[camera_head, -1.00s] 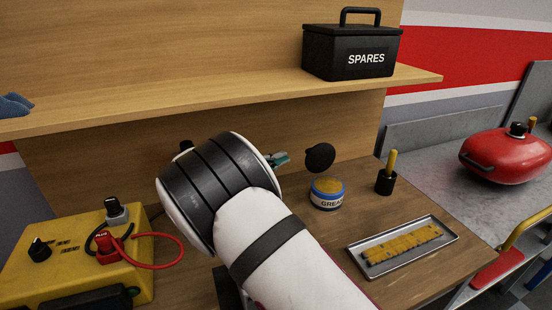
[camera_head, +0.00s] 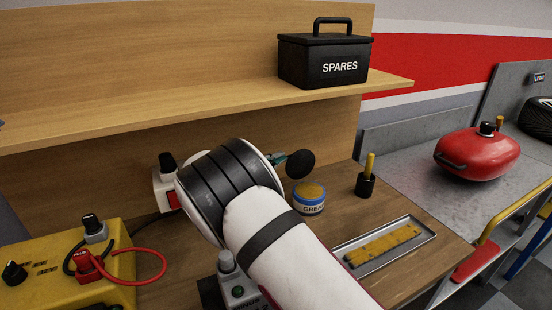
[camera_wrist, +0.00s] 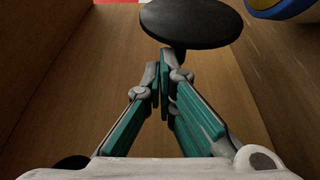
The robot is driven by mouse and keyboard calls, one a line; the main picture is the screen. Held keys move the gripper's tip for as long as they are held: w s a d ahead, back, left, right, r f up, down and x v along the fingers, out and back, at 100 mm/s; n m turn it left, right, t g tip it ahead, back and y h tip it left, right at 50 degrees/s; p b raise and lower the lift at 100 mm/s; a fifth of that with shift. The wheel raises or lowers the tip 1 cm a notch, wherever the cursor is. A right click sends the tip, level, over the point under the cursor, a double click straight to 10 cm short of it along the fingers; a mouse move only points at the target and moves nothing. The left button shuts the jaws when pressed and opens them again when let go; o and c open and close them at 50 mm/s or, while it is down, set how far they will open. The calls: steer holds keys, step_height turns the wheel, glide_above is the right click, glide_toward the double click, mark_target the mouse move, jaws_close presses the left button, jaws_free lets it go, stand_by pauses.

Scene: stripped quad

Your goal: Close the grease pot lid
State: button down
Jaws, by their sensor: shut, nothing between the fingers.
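The grease pot (camera_head: 309,200) is a small white and blue tub with yellowish grease showing at its open top. Its lid (camera_head: 300,164), a round black disc, stands raised above the pot's back left edge. In the wrist view the lid (camera_wrist: 195,22) is just beyond my fingers, and part of the pot (camera_wrist: 283,8) shows at the top right. My gripper (camera_wrist: 165,72) has teal fingers, shut and empty, with the tips close to the lid's lower edge; I cannot tell whether they touch. In the head view my gripper (camera_head: 277,158) is left of the lid, partly hidden by my wrist.
A black cup with a yellow handle (camera_head: 366,184) stands right of the pot. A metal tray (camera_head: 430,237) holds a yellow strip in front. The shelf (camera_head: 200,103) with the SPARES box (camera_head: 325,60) overhangs behind. A yellow control box (camera_head: 60,265) is at left.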

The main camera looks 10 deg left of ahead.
steer(key=shift+s+d+r+m, duration=0.2)
steer(key=shift+s+m, duration=0.2)
steer(key=shift+m, duration=0.2)
steer(key=s+d+f+m+h+b, duration=0.1)
steer(key=s+d+f+m+h, duration=0.2)
steer(key=m, duration=1.1)
steer(key=shift+s+d+f+m+h, duration=0.15)
steer(key=shift+s+d+m+h, duration=0.25)
steer(key=shift+s+d+h, duration=1.25)
steer(key=shift+s+a+y, duration=0.35)
steer(key=shift+s+a, duration=0.1)
steer(key=shift+a, duration=0.2)
